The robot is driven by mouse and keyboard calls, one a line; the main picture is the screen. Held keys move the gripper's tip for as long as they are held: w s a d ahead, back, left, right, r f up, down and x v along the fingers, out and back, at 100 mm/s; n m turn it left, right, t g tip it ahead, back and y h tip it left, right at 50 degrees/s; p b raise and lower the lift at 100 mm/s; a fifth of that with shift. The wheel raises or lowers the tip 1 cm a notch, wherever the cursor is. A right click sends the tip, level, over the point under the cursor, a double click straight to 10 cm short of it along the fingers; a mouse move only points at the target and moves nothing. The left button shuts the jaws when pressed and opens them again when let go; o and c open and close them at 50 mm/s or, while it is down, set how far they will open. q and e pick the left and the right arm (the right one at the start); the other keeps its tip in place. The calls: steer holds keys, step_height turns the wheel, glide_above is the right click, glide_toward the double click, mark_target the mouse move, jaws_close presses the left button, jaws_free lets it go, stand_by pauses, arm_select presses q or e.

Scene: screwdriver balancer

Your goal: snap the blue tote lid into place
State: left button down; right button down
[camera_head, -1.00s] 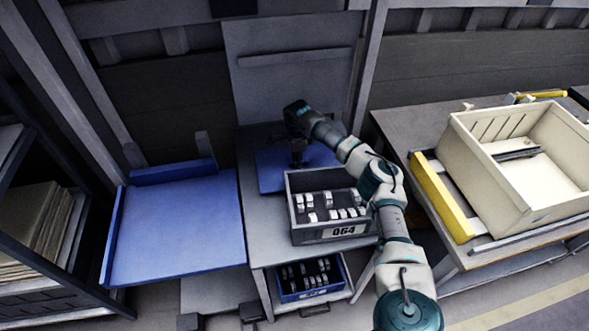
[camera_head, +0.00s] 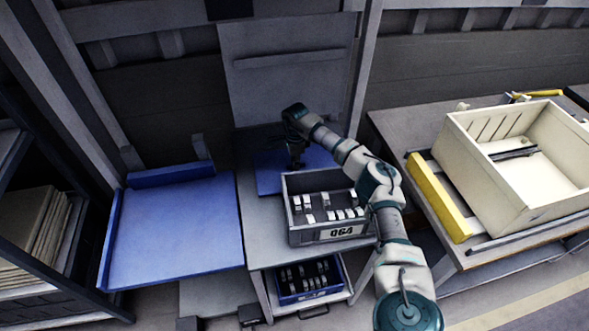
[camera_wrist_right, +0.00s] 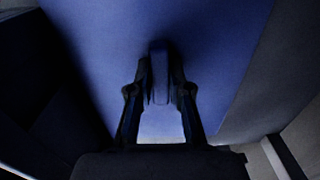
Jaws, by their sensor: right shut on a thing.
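The blue lid (camera_head: 268,180) is a flat panel at the back of the grey workbench, behind the grey tote (camera_head: 290,224) labelled 064. The tote's top is open and it holds several white parts. My right gripper (camera_head: 295,164) reaches down over the lid. In the right wrist view, my right gripper (camera_wrist_right: 160,92) is shut on a raised blue grip (camera_wrist_right: 159,70) in the middle of the lid (camera_wrist_right: 215,45). The gripper and forearm hide part of the lid in the head view. I cannot tell whether the lid touches the bench. My left gripper is not in view.
A blue bin (camera_head: 310,296) with several parts sits on the shelf below. A large blue tray-like surface (camera_head: 175,235) stands at left. A cream crate (camera_head: 480,180) and yellow bar (camera_head: 438,200) are on the right table. An upright panel (camera_head: 285,75) rises behind the bench.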

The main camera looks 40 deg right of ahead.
steer(key=shift+s+f, duration=0.2)
steer(key=shift+f, duration=0.3)
steer(key=shift+w+d+r+p, duration=0.1)
steer(key=shift+w+r+p, duration=0.1)
steer(key=shift+r+p, duration=0.35)
steer(key=shift+w+d+r+p, duration=0.1)
steer(key=shift+w+r+p, duration=0.05)
steer(key=shift+r+p, duration=0.35)
step_height(320, 180, up, 4)
steer(key=shift+f+p, duration=0.1)
steer(key=shift+p, duration=0.85)
steer(key=shift+a+r+p, duration=0.2)
steer(key=shift+r+p, duration=0.2)
steer(key=shift+r, duration=0.25)
steer(key=shift+d, duration=0.15)
